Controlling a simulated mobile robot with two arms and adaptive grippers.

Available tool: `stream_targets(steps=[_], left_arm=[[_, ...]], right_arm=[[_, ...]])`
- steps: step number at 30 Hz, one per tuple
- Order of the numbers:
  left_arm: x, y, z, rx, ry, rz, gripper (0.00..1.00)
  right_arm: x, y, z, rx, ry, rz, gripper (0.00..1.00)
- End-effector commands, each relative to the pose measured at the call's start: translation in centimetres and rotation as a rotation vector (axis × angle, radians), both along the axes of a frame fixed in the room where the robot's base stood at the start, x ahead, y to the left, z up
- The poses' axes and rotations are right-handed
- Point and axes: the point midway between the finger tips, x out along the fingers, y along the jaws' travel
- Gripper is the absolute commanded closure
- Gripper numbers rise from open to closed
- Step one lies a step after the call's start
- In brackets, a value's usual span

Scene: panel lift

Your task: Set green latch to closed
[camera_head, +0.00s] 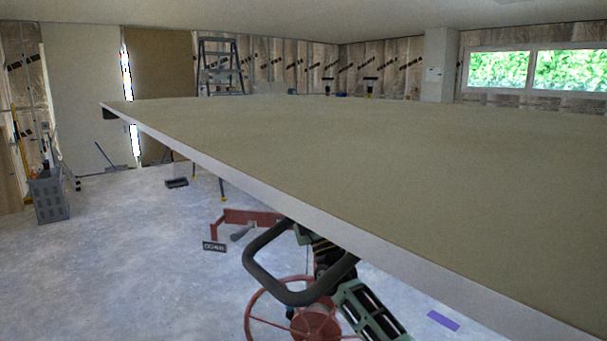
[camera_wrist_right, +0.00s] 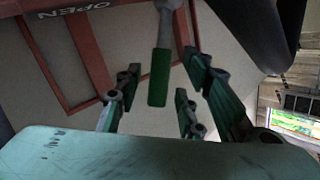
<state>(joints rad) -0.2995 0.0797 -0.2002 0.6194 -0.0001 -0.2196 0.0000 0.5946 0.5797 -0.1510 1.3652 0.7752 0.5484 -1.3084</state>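The green latch handle (camera_wrist_right: 160,78) hangs from a grey stem in the right wrist view, below a red frame bar marked OPEN (camera_wrist_right: 80,30). My right gripper (camera_wrist_right: 163,92) is open, with its fingers on both sides of the green handle and gaps visible between. I cannot tell whether any finger touches it. In the head view the latch is not clearly seen; the red lift frame (camera_head: 250,216), with a small dark label plate (camera_head: 214,246), shows below the panel edge. My left gripper is not in view.
A large beige panel (camera_head: 330,140) spans the head view and hides much below it. A red spoked wheel (camera_head: 316,322) and a dark curved tube (camera_head: 262,278) sit under its edge. A grey crate (camera_head: 48,198) stands at left. The floor (camera_head: 130,260) at left is mostly clear.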

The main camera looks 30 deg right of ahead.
Motion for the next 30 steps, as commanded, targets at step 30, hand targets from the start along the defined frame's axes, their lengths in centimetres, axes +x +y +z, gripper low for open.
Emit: stream_targets(steps=[30], left_arm=[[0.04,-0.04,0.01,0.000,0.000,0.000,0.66]], right_arm=[[0.38,-0.05,0.39,-0.001,0.002,0.000,1.00]])
